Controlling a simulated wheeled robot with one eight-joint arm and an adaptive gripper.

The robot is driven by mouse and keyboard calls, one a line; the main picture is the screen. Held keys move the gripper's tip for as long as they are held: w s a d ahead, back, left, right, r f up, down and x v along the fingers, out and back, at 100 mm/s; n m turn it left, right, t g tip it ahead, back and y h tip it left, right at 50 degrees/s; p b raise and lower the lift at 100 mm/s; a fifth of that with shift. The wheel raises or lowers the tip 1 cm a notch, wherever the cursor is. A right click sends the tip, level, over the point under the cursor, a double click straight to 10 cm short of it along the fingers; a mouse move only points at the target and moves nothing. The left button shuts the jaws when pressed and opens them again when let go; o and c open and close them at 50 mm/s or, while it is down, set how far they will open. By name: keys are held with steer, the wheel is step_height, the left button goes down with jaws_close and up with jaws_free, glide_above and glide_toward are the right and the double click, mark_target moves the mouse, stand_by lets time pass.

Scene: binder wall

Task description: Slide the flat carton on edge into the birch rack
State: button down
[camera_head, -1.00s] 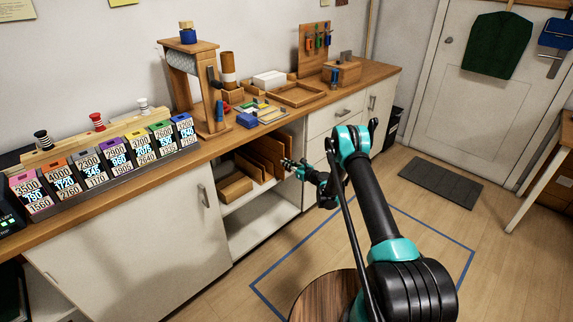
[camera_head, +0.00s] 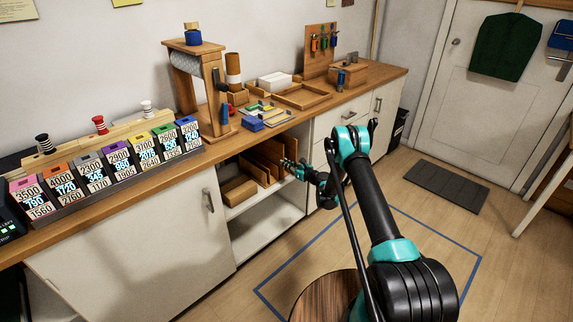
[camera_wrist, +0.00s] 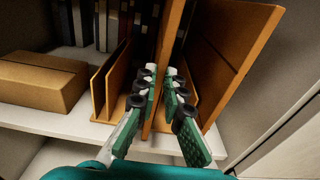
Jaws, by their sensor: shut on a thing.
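My gripper (camera_wrist: 161,78) is shut on a thin, upright brown panel, the flat carton (camera_wrist: 171,32), with one finger on each face. The carton stands on edge among the upright dividers of the birch rack (camera_wrist: 118,82) in the wrist view. A taller brown panel (camera_wrist: 232,45) stands close on its right. I cannot tell whether the carton's lower edge touches the rack base. In the head view, my gripper (camera_head: 289,165) is at the open cabinet, at the right end of the rack's upright boards (camera_head: 254,168). The carton's far end is hidden.
A closed brown box (camera_wrist: 42,82) lies on the white shelf, left of the rack. Dark binders (camera_wrist: 100,22) stand behind. A pale cabinet side (camera_wrist: 285,75) is close on the right. The lower shelf (camera_head: 262,226) is empty. The counter above holds trays and tools.

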steer(key=c, duration=1.6)
jaws_free()
steer(key=shift+o, duration=0.2)
steer(key=v, duration=0.7)
steer(key=shift+s, duration=0.15)
steer(key=shift+d, duration=0.1)
steer(key=shift+r, duration=0.1)
